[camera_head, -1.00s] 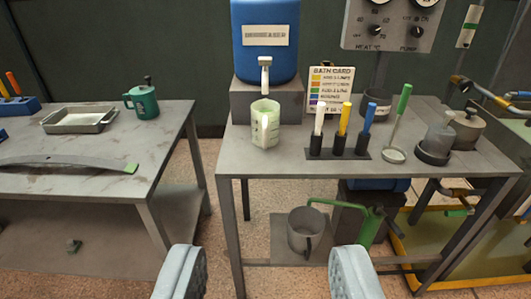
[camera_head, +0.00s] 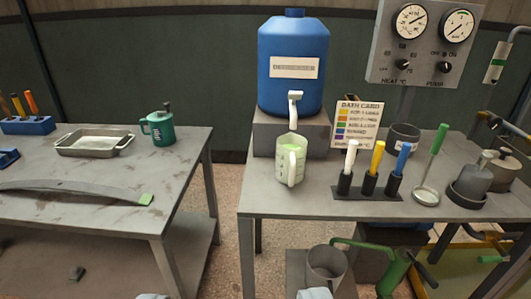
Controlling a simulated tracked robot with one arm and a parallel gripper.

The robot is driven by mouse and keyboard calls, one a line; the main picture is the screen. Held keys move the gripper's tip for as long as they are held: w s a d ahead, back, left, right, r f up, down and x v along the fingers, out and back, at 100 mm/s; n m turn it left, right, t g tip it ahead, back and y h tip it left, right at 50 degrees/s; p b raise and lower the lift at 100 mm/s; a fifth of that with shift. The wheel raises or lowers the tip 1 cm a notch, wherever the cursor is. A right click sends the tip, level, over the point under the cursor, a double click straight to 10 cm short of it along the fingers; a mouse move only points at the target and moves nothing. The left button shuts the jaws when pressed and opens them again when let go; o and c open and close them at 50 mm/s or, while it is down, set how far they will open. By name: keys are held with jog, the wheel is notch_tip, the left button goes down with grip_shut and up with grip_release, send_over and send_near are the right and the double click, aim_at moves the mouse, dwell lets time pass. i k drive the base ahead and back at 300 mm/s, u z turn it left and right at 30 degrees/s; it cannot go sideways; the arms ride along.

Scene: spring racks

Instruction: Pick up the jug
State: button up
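The jug (camera_head: 291,160) is a pale, translucent measuring vessel with greenish contents and a handle facing me. It stands upright on the right-hand grey table, just in front of and below the tap of a blue drum. My gripper (camera_head: 233,295) shows only as two pale fingertips at the bottom edge of the picture, set wide apart. It is open with nothing between the tips, and stands well short of the jug. Most of the fingers are out of frame.
The blue drum (camera_head: 293,65) sits on a grey block behind the jug. A rack of coloured-handled tools (camera_head: 367,192) and a card (camera_head: 357,124) stand to its right. The left table (camera_head: 100,195) holds a tray and green mug. A grey pot (camera_head: 326,266) is below.

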aim_at(291, 164)
jog(key=z, duration=0.15)
jog(key=i, duration=1.3)
jog(key=z, duration=0.6)
